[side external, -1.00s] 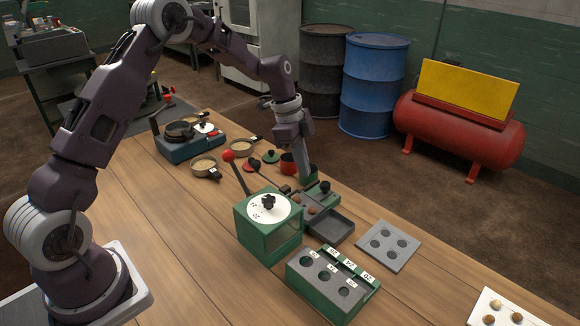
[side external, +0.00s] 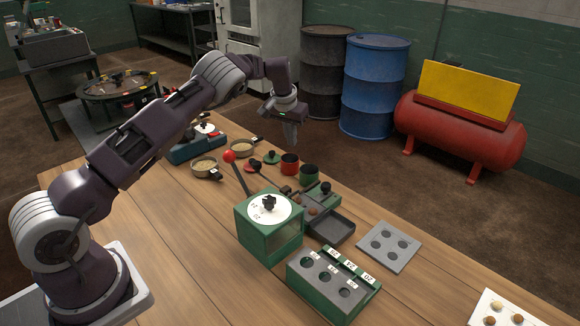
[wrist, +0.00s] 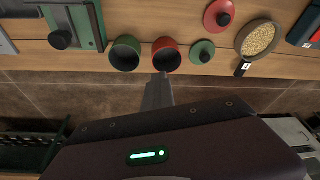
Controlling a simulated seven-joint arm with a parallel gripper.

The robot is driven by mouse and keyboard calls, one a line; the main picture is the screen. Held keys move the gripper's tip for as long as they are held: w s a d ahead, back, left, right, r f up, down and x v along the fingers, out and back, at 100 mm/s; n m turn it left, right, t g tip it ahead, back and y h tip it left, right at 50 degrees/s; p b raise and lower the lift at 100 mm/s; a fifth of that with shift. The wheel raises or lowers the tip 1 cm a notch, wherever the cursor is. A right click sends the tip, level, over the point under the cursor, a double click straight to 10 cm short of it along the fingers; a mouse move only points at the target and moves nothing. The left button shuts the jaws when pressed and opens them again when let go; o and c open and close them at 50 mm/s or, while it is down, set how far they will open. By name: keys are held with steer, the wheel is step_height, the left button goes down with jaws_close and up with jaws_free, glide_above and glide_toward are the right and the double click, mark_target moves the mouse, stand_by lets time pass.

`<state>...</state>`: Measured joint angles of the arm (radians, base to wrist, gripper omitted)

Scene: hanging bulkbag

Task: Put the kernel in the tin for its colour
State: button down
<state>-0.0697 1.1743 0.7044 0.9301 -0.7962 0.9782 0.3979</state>
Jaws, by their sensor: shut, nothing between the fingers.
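My gripper (side external: 290,132) is shut and empty, raised above the far edge of the table, beyond the tins. Its closed fingers also show in the wrist view (wrist: 158,82). The green tin (side external: 309,175) and the red tin (side external: 290,163) stand open side by side near that edge. In the wrist view, the green tin (wrist: 125,53) is left of the red tin (wrist: 166,55); both insides look dark and I cannot make out a kernel in either. Small brown, kernel-like pieces (side external: 313,211) lie by the green device in front of the tins.
A red lid (wrist: 219,13) and a green lid (wrist: 202,52) lie beside the tins, near pans of grain (wrist: 258,38). A green box with a red-knobbed lever (side external: 268,235), a dark tray (side external: 331,228) and a grey plate with holes (side external: 388,247) stand nearer. The front left tabletop is clear.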

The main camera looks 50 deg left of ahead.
steer(key=shift+w+n, duration=0.45)
steer(key=shift+n, duration=0.05)
glide_above(293, 173)
steer(key=x, duration=0.4)
steer(key=s+x, duration=0.1)
steer(key=shift+w+a+f, duration=0.1)
steer(key=shift+w+f, duration=0.05)
steer(key=shift+f, duration=0.35)
steer(key=c, duration=1.7)
jaws_free()
steer(key=v, duration=0.7)
steer(key=shift+r, duration=0.2)
